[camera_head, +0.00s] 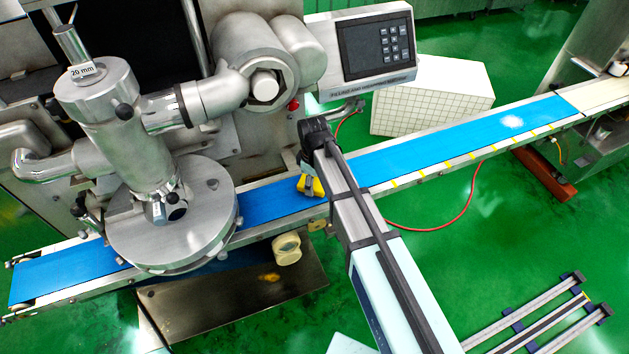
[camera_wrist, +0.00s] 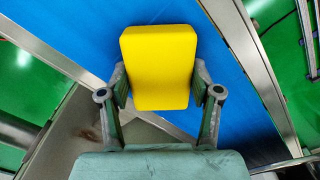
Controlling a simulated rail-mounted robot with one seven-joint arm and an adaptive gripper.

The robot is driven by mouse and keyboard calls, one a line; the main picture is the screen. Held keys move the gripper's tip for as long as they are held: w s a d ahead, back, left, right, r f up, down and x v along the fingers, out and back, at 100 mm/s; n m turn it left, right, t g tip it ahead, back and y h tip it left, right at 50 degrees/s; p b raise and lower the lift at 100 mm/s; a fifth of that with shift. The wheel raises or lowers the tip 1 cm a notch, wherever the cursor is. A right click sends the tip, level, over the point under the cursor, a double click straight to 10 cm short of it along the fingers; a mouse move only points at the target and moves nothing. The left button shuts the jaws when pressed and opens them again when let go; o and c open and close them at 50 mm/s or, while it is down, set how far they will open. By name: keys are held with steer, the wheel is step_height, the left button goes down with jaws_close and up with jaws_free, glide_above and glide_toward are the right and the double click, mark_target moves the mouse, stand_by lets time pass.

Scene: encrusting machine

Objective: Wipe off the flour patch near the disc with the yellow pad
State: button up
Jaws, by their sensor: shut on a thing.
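The yellow pad (camera_head: 317,187) is held over the blue belt (camera_head: 275,203), to the right of the round steel disc (camera_head: 205,235). In the wrist view the pad (camera_wrist: 160,67) sits between both fingers of my gripper (camera_wrist: 160,88), which is shut on it. My gripper also shows in the head view (camera_head: 308,181), partly hidden by my arm. I cannot tell whether the pad touches the belt. A white flour patch (camera_head: 511,121) lies far right on the belt, away from the disc. No flour shows on the visible belt beside the disc.
The machine's steel head (camera_head: 110,120) stands over the disc. A keypad panel (camera_head: 375,45) is behind the belt. A cream knob (camera_head: 287,249) sticks out in front, above a steel tray (camera_head: 215,305) with a small yellowish smear. The belt right of my arm is free of objects.

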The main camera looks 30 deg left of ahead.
mark_target(281, 198)
steer(key=shift+s+a, duration=1.8)
steer(key=shift+s, duration=0.2)
steer(key=shift+s+a, duration=1.8)
steer(key=shift+s, duration=0.2)
steer(key=shift+r+p, duration=1.85)
steer(key=shift+r, duration=1.15)
